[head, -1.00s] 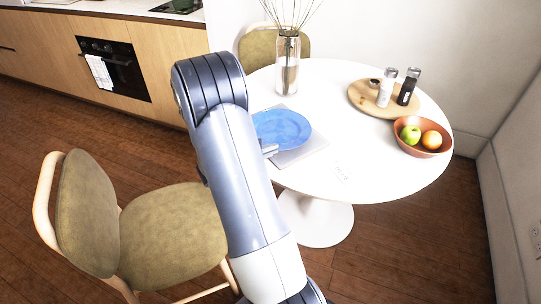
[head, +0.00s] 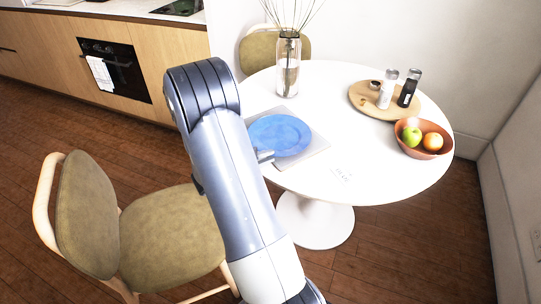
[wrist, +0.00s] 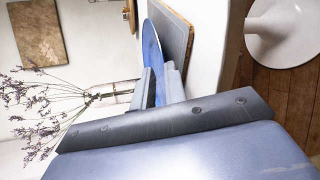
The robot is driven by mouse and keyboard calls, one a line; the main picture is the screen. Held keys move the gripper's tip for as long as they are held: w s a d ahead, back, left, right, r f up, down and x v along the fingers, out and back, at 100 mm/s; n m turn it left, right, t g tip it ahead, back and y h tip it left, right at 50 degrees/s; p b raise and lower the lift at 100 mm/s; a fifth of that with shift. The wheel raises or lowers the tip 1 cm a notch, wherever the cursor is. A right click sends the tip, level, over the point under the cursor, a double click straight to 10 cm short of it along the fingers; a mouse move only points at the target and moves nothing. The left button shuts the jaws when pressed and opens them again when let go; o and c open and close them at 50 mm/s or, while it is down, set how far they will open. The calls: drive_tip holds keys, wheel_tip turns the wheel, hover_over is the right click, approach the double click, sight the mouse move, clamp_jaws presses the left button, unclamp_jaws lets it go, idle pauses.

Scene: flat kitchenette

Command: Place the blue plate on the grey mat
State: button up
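The blue plate (head: 279,135) lies over the grey mat (head: 312,152) on the round white table, looking nearly flat. The mat shows along its front and right sides. In the wrist view the plate (wrist: 152,48) is edge-on, close beside the mat (wrist: 180,42); I cannot tell whether it fully touches it. My gripper (head: 265,156) is at the plate's front-left rim, partly hidden by my arm. In the wrist view its fingers (wrist: 159,84) stand apart, one on each side of the rim, with a gap between them.
A glass vase (head: 287,65) with dry stems stands behind the plate. A round wooden board (head: 365,103) with shakers and an orange bowl (head: 423,150) of fruit are at the right. A chair (head: 165,235) stands at the left.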

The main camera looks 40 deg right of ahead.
drive_tip(key=p+v, duration=0.1)
drive_tip(key=v, duration=0.9)
